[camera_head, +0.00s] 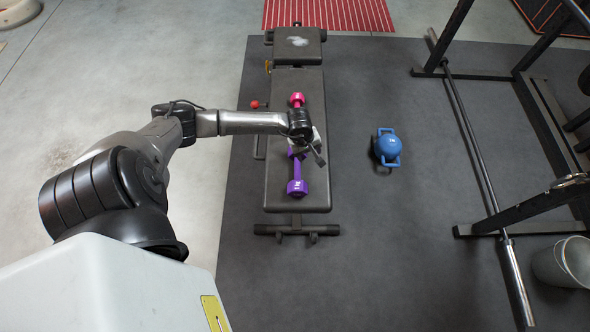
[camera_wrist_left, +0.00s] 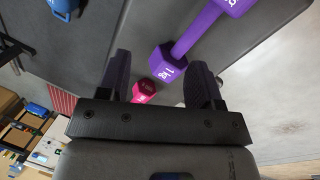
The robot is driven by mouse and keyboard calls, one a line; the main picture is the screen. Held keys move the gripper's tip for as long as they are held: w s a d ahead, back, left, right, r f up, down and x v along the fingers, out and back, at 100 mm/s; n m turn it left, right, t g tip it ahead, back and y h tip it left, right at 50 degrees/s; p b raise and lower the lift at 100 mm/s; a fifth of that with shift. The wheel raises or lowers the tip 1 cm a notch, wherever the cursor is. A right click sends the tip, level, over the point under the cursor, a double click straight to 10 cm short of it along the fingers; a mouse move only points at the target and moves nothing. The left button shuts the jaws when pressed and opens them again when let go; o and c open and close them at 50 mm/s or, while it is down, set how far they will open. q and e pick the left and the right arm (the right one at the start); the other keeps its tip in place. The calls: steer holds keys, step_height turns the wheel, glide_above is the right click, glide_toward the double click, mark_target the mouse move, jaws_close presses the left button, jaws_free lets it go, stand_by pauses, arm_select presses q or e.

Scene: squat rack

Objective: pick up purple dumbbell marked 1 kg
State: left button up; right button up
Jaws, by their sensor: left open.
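The purple dumbbell (camera_head: 297,187) lies lengthwise on the near half of the black bench (camera_head: 312,190). My left gripper (camera_head: 311,151) is open and empty, above the dumbbell's far end, which it partly hides in the head view. In the left wrist view the purple dumbbell (camera_wrist_left: 190,37) runs to the upper right. Its nearer head, with white marking that looks like 1 kg, appears between the two spread fingers. I cannot tell how high the fingers are above it. My right gripper is in neither view.
A pink dumbbell (camera_head: 297,99) lies farther up the bench, just beyond my left gripper. A blue kettlebell (camera_head: 388,148) stands on the dark mat right of the bench. A barbell (camera_head: 470,140) and rack are farther right. The mat between bench and kettlebell is clear.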

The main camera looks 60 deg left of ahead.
mark_target(298, 168)
arm_select(q)
steer(key=s+f+m+b, duration=0.1)
steer(key=f, duration=0.2)
steer(key=s+f+m+g, duration=0.1)
steer(key=f, duration=0.2)
steer(key=s+a+f+m+g+b, duration=0.1)
steer(key=f, duration=0.2)
steer(key=shift+m+y+b, duration=0.3)
steer(key=shift+m+y, duration=0.1)
steer(key=shift+s+a+f+b, duration=0.1)
steer(key=shift+f+b, duration=1.05)
steer(key=shift+f, duration=1.45)
steer(key=shift+a, duration=0.1)
jaws_close()
steer(key=shift+r, duration=0.1)
